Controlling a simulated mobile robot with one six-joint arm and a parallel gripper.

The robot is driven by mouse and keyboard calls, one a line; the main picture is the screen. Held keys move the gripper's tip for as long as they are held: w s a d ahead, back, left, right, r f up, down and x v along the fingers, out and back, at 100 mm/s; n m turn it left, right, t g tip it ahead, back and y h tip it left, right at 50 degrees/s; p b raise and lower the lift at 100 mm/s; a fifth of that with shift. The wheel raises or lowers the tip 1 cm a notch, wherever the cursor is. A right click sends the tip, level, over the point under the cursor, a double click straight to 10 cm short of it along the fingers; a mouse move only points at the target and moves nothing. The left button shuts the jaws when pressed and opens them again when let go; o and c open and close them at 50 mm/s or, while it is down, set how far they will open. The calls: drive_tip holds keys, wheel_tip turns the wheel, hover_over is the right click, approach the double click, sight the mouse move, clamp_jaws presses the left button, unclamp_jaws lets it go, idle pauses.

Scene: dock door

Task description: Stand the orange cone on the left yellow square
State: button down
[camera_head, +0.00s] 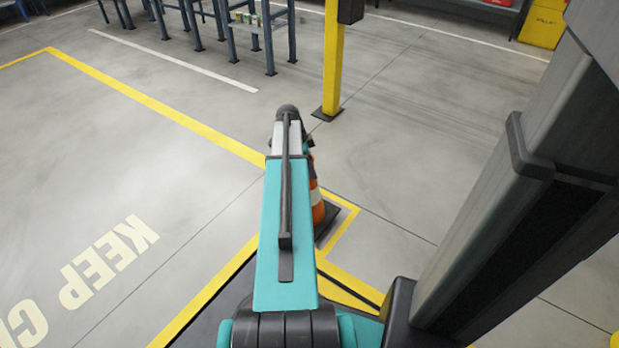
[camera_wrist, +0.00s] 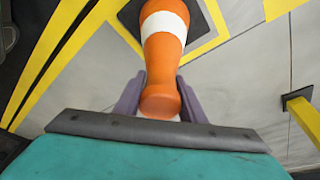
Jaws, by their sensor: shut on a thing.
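The orange cone (camera_wrist: 160,60) with a white band fills the upper middle of the wrist view, its narrow tip toward me. My gripper (camera_wrist: 158,98) has its two purple fingers on either side of the cone's upper part and is shut on it. In the head view the cone (camera_head: 317,205) shows partly behind my arm, and its dark base (camera_head: 328,222) lies inside the corner of a yellow outline (camera_head: 344,233). I cannot tell whether the base touches the floor. This outline looks like a marked square, partly hidden by my arm; I cannot tell whether it is the left one.
A yellow post (camera_head: 333,60) on a dark foot stands beyond my arm; it also shows at the right of the wrist view (camera_wrist: 305,120). Blue-grey racks (camera_head: 235,25) stand at the back. Open floor (camera_head: 130,170) with painted lines lies to the left.

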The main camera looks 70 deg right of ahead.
idle(0.3)
drive_tip(key=shift+f+b, duration=1.05)
drive_tip(key=shift+f, duration=0.85)
drive_tip(key=c, duration=1.2)
unclamp_jaws()
drive_tip(key=shift+o, duration=0.2)
drive_tip(key=p+v, duration=0.5)
drive_tip(key=v, duration=0.7)
drive_tip(key=shift+a, duration=0.1)
